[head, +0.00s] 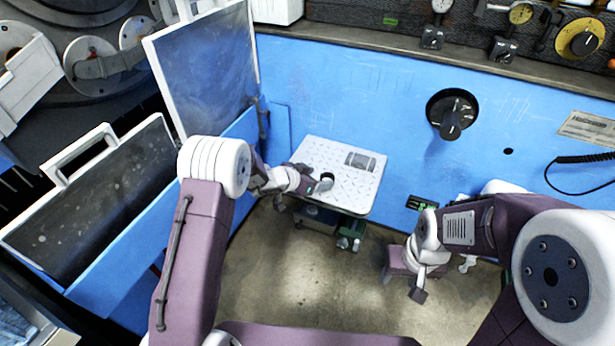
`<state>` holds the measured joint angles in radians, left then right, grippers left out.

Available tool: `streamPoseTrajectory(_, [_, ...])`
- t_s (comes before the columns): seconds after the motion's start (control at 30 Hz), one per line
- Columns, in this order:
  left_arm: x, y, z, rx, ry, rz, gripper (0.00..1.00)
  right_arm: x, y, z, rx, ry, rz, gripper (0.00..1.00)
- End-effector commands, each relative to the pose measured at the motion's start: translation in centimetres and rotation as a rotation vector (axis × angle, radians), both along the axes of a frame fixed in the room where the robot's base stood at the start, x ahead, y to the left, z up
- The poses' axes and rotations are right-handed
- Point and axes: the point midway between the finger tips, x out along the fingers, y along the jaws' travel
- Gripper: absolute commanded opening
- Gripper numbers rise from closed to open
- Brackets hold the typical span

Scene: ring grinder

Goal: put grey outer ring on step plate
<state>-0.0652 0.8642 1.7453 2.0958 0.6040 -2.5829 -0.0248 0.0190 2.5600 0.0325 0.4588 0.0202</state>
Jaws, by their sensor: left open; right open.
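The step plate (352,198) is a pale, patterned square plate in front of the blue machine wall, at the middle of the head view. A small grey ring-like piece (325,183) is on the plate's left part, right at the fingertips of my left gripper (308,179). My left gripper is open and reaches over the plate's left edge. I cannot tell whether its fingers touch the ring. My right gripper (442,280) is open and empty, low over the floor to the right of the plate.
A grey rectangular patch (360,161) is at the plate's back. A green and dark unit (345,230) is below the plate. A raised panel (205,70) and blue machine wall (340,90) bound the left and back. A black knob (452,115) projects from the wall. Open floor (300,275) lies in front.

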Motion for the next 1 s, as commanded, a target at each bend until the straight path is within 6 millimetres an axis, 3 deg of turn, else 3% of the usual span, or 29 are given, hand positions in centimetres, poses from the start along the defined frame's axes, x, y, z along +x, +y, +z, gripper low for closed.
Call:
streamPoseTrajectory(0.1, [-2.0, 1.8, 2.0, -0.001, 0.0, 0.003, 0.68, 0.0, 0.0, 0.4, 0.0, 0.0, 0.0, 0.5])
streamPoseTrajectory(0.27, [-3.9, 3.4, 3.7, 0.0, -0.001, 0.002, 0.68, 0.0, 0.0, 0.7, 0.0, 0.0, 0.0, 0.5])
streamPoseTrajectory(0.73, [-5.6, 3.7, 4.3, -0.012, 0.03, -0.007, 0.68, 0.0, 0.0, 0.7, 0.0, 0.0, 0.0, 0.5])
streamPoseTrajectory(0.77, [-6.3, 3.5, 4.4, -0.02, 0.058, -0.013, 0.68, 0.0, 0.0, 0.8, 0.0, 0.0, 0.0, 0.5])
streamPoseTrajectory(0.87, [-10.9, 2.4, 4.3, -0.053, 0.244, -0.024, 0.68, 0.0, 0.0, 0.8, 0.0, 0.0, 0.0, 0.5])
streamPoseTrajectory(1.0, [-19.8, 3.5, 3.5, -0.007, 0.585, 0.06, 0.68, 0.0, 0.0, 0.7, 0.0, 0.0, 0.0, 0.5])
